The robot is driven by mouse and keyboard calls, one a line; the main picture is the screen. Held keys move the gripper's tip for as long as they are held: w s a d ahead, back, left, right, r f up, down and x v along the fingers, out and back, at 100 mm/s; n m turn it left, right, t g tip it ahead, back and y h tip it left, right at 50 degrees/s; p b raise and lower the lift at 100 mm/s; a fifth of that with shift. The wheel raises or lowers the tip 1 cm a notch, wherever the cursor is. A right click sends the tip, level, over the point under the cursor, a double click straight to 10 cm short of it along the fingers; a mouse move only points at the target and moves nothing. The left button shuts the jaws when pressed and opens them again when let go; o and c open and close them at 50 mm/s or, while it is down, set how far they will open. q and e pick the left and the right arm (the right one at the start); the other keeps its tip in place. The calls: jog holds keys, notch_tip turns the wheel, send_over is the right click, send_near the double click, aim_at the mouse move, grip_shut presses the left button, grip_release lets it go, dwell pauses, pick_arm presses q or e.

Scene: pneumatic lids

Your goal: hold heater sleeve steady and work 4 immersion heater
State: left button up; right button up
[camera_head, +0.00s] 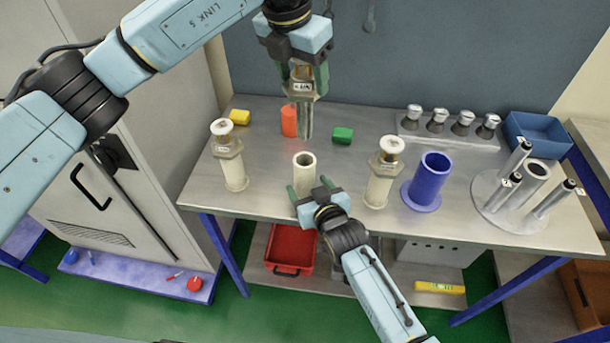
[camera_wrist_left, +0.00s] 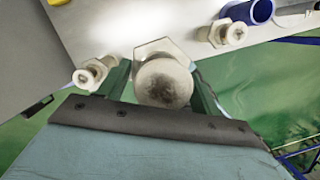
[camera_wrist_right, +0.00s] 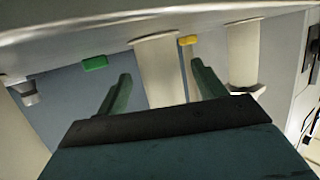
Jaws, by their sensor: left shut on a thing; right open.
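My left gripper (camera_head: 304,82) is shut on an immersion heater (camera_head: 305,118) and holds it upright, rods down, above the table. Its round cap (camera_wrist_left: 164,84) and hex flange fill the middle of the left wrist view. An open white sleeve (camera_head: 304,168) stands below and apart from the rods. My right gripper (camera_head: 308,190) is open, low at the near side of this sleeve. In the right wrist view the sleeve (camera_wrist_right: 162,72) shows between its spread fingers; contact cannot be told. Two other heaters sit in white sleeves, left (camera_head: 228,150) and right (camera_head: 384,170).
A blue cylinder (camera_head: 430,180) and a round stand with upright tubes (camera_head: 525,195) are to the right. A rack with several capped pieces (camera_head: 450,130) and a blue bin (camera_head: 538,135) stand behind. Orange (camera_head: 289,121), yellow (camera_head: 239,117) and green (camera_head: 342,135) pieces lie behind the sleeve.

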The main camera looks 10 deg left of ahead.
jog(key=v, duration=1)
jog(key=shift+f, duration=0.1)
